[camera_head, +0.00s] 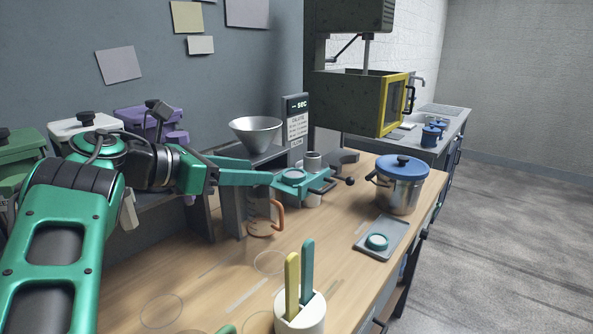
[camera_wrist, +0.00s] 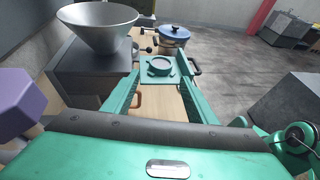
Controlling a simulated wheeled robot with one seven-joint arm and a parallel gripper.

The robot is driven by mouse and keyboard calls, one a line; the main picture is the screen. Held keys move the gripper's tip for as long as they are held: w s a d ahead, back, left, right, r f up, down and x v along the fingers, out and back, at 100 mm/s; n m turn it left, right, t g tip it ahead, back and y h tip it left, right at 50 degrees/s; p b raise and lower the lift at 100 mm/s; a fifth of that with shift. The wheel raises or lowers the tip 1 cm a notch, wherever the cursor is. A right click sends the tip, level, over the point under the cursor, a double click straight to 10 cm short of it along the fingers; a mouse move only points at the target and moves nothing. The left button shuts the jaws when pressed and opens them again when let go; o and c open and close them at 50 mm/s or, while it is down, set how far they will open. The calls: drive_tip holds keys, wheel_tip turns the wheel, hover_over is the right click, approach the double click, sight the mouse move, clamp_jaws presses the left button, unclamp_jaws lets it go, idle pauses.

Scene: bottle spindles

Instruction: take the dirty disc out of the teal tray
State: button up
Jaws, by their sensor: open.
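The teal tray (camera_head: 318,185) sticks out beside the funnel stand, above the bench. A round disc (camera_head: 293,175) with a pale top lies in it; any dirt is too small to tell. The tray (camera_wrist: 183,78) and disc (camera_wrist: 160,65) also show in the wrist view, just beyond my fingertips. My gripper (camera_head: 268,174) is open, its two long teal fingers reaching level toward the tray from the left. In the wrist view my gripper (camera_wrist: 158,85) has one finger on each side of the disc's line. I cannot tell whether the fingertips touch the tray.
A metal funnel (camera_head: 256,133) stands close behind my fingers. A glass mug (camera_head: 262,215) with a brown handle is below them. A blue-lidded pot (camera_head: 400,183) and a grey tray (camera_head: 397,238) with another teal disc (camera_head: 377,242) stand to the right. A white holder (camera_head: 300,314) is in front.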

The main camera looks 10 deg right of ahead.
sight(293, 173)
drive_tip(key=x, duration=1.1)
drive_tip(key=shift+r, duration=0.15)
drive_tip(key=shift+c, duration=0.7)
